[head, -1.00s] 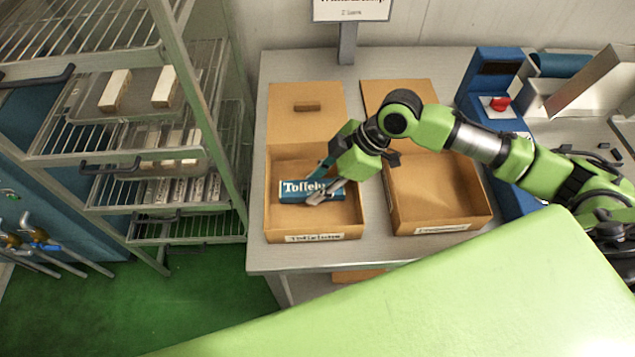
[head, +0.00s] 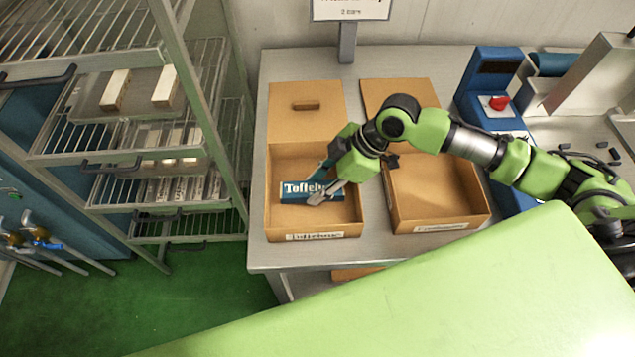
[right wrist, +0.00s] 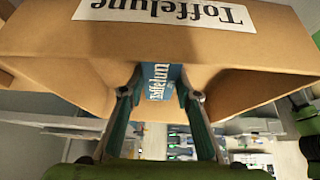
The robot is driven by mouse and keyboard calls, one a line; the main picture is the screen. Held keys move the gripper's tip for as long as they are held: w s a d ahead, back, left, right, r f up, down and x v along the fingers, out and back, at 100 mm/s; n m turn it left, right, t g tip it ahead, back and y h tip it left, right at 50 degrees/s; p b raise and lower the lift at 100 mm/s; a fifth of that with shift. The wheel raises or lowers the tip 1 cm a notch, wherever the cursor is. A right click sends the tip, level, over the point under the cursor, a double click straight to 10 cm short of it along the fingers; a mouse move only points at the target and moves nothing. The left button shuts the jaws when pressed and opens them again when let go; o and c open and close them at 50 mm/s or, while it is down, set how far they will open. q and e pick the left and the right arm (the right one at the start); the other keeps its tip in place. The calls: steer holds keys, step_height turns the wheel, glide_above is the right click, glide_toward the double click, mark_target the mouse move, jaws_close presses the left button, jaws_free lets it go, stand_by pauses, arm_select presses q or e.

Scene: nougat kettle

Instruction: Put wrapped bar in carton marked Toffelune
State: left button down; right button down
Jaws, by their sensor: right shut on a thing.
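The wrapped bar (head: 299,190) is blue with white "Toffelune" lettering. It is inside the left open carton (head: 342,226), whose front label reads Toffelune; the label shows clearly in the right wrist view, upside down on the carton (right wrist: 60,60). My right gripper (head: 326,190) reaches into this carton and is shut on the right part of the bar. In the right wrist view the bar (right wrist: 158,80) sits between the two fingers. Whether the bar touches the carton floor, I cannot tell. My left gripper does not show.
A second open, empty carton (head: 435,200) stands just right, under my right arm. A sign on a post (head: 347,40) stands behind. A blue machine with a red button (head: 499,103) is at the right. A wire rack (head: 150,150) with pale bars stands left of the table.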

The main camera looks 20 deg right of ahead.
steer(key=c, duration=1.5)
jaws_free()
steer(key=shift+o, duration=0.2)
steer(key=o, duration=0.4)
steer(key=shift+r, duration=0.15)
step_height(320, 180, up, 8)
steer(key=p, duration=0.8)
